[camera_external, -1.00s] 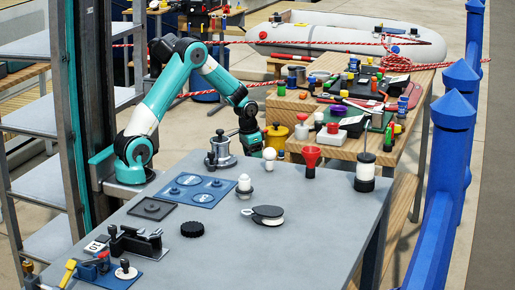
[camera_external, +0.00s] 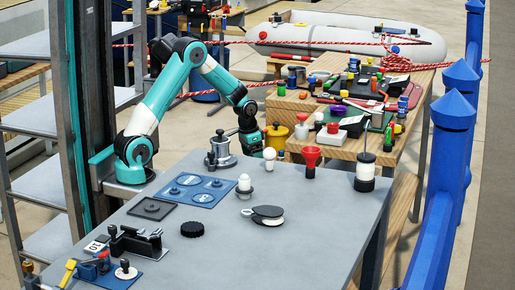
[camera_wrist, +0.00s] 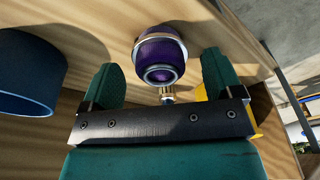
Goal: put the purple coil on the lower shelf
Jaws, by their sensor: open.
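The purple coil (camera_wrist: 160,52), a rounded purple thing with metal rims, shows in the wrist view against a pale wooden surface. It lies ahead of my gripper (camera_wrist: 162,80), in the gap between the two green fingers. The fingers are apart, and I cannot tell whether either touches it. In the external view my gripper (camera_external: 251,140) hangs low at the near left end of the wooden bench (camera_external: 290,106). A small purple item (camera_external: 333,128) shows on that bench; I cannot tell if it is the same thing. A shelf rack stands at the left, with a low shelf (camera_external: 48,242).
A blue cylinder (camera_wrist: 28,75) is left of the fingers in the wrist view. A yellow pot (camera_external: 275,136) stands close right of my gripper. The grey table (camera_external: 300,235) in front carries several fittings. A blue railing (camera_external: 445,170) runs along the right.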

